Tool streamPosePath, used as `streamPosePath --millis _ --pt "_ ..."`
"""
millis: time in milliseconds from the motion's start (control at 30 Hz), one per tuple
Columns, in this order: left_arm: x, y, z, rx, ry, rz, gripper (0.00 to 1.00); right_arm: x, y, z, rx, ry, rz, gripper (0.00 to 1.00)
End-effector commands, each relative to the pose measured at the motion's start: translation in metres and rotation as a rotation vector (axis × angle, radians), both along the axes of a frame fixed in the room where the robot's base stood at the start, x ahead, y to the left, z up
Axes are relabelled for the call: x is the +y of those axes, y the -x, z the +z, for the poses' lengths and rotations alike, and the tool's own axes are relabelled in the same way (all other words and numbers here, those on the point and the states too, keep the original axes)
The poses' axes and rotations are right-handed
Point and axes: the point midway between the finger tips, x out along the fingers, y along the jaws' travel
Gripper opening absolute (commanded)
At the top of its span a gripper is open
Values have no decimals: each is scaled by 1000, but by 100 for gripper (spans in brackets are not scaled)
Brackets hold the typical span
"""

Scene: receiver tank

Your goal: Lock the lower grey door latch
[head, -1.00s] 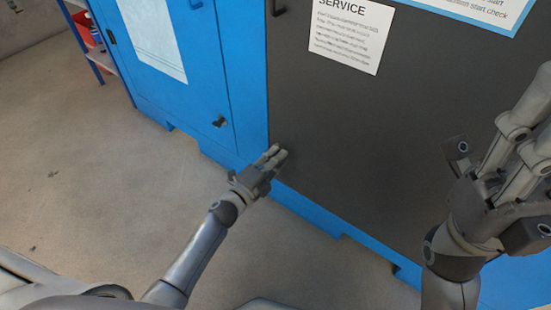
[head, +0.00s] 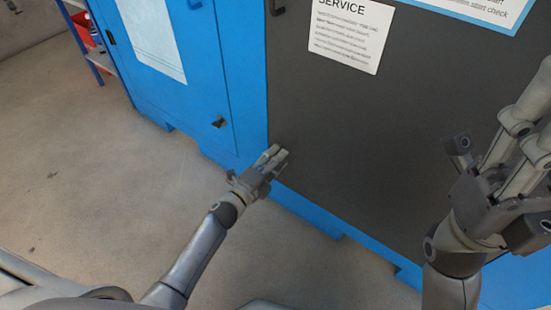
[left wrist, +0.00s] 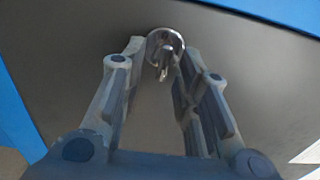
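The lower grey door latch (left wrist: 165,45) shows in the left wrist view as a shiny round metal ring with a thin tab standing out from it. It sits on the dark grey door (head: 400,140). My left gripper (head: 277,155) is at the lower left part of this door and hides the latch in the head view. In the left wrist view the left gripper's fingertips (left wrist: 163,55) are either side of the latch, partly open, with small gaps beside the tab. My right gripper (head: 500,180) is in front of the door at the right; its fingertips are not clear.
The blue cabinet (head: 215,90) stands left of the grey door, with a small dark latch (head: 218,122) on it. A service notice (head: 350,32) is on the grey door. A shelf with red items (head: 82,28) stands at the far left. The floor (head: 90,170) at left is clear.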

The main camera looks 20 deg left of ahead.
Motion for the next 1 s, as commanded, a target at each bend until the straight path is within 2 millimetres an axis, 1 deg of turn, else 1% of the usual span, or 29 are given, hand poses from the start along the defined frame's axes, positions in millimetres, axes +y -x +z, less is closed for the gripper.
streamPosePath --millis 167,267,367,600,800,900,1000 --pt "0 0 0 0 0 1 29 -1 0 -2 9 -5 -1 40" --pt "3 6 -1 1 0 1 29 -1 0 -1 7 -4 0 40" --pt "7 17 -1 2 -2 1 29 -1 0 -1 4 -3 0 40" --pt "23 63 -1 3 -1 0 29 -1 1 0 2 -2 0 40" --pt "34 95 -1 2 -1 0 29 -1 1 0 2 -2 0 40" --pt "38 105 -1 1 1 1 29 -1 1 0 1 -2 0 40" --pt "40 111 0 1 1 0 29 -1 1 0 1 -2 0 40"
